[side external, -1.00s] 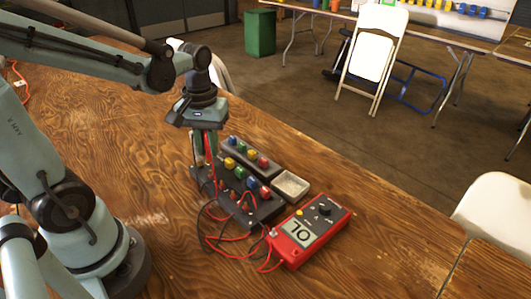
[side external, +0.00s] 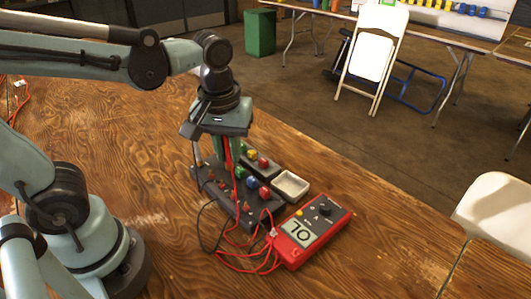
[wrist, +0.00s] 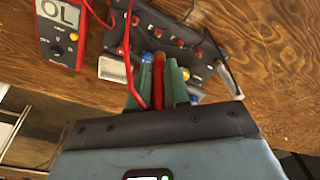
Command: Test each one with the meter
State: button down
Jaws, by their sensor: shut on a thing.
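My gripper (wrist: 158,85) is shut on the red test probe (wrist: 158,72), whose red lead trails to the meter. In the side view my gripper (side external: 227,158) hangs over the dark block (side external: 262,214) and hides part of it. The red and yellow meter (side external: 322,222) lies at the right and reads OL; it also shows in the wrist view (wrist: 59,30). Coloured parts stand on the block, among them a blue one (side external: 252,182) and a red one (side external: 264,193). A second probe (side external: 197,153) stands at the block's left end. The red probe's tip contact cannot be told.
Loose leads loop over the table between block and meter. The wooden table (side external: 380,240) is clear at the right.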

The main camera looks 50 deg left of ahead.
jog(key=shift+w+a+f, duration=0.15)
jog(key=shift+w+f, duration=0.05)
jog(key=shift+f, duration=0.4)
send_over(234, 192)
jog(key=shift+a+f, duration=0.2)
jog(key=shift+f, duration=2.35)
jog(key=shift+f, duration=0.95)
jog(key=c, duration=1)
grip_release()
jog(key=shift+o, duration=0.4)
jog(key=shift+o, duration=1.1)
jog(key=shift+r, duration=0.1)
